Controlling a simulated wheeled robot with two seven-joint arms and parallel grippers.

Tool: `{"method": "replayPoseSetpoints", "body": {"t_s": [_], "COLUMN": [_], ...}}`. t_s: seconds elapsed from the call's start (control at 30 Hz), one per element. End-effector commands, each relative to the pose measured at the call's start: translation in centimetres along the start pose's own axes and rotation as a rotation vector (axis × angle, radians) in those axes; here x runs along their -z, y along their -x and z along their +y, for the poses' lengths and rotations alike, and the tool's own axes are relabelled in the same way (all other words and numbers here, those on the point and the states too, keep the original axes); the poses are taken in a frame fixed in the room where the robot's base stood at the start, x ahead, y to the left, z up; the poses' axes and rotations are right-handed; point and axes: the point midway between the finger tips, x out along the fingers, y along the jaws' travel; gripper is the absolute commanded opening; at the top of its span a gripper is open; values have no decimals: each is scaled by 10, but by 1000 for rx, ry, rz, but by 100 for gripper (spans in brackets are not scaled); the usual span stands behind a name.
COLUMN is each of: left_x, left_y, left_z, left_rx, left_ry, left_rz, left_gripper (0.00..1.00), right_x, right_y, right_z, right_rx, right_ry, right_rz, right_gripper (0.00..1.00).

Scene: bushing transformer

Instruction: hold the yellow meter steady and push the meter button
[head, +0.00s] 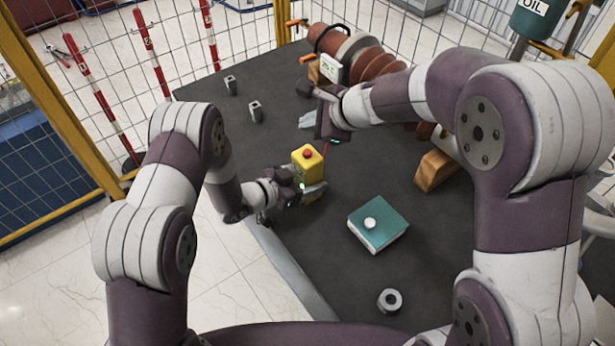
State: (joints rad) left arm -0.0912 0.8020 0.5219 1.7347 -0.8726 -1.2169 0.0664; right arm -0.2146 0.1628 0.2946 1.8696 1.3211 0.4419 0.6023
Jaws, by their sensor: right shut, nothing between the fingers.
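The yellow meter (317,170) stands upright near the left edge of the dark table, with a red round button (308,154) on top. My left gripper (312,190) comes in from the left at the meter's lower part; a finger shows in front of it and it looks shut on the meter. The far finger is mostly hidden. My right gripper (308,120) is shut and empty, beyond the meter in the picture and apart from the button.
A teal block with a white knob (377,230) and a nut (389,300) lie to the right and near. Two small metal parts (255,111) stand at the far left. A reddish-brown ribbed bushing (372,62) lies at the back. The dark table (300,255) is bare between.

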Motion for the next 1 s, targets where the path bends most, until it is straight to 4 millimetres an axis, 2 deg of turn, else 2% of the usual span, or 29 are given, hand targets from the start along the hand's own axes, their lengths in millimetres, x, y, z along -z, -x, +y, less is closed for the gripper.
{"method": "replayPoseSetpoints", "body": {"t_s": [0.03,0.07,0.33,0.43,0.8,1.0], "left_x": [0,0,0,0,0,0], "left_y": [0,0,0,9,98,119], "left_z": [0,0,0,-1,-1,0], "left_rx": [0,0,0,2,5,1], "left_ry": [0,0,0,1,2,0], "left_rz": [0,0,0,-1,0,1], "left_gripper": [88,98,98,98,98,98], "right_x": [0,0,0,0,0,0], "right_y": [0,0,0,0,0,0], "right_z": [0,0,0,0,0,0], "right_rx": [0,0,0,0,0,1], "right_ry": [0,0,0,0,0,0], "right_rz": [0,0,0,0,0,0], "right_gripper": [0,0,0,0,0,0]}}
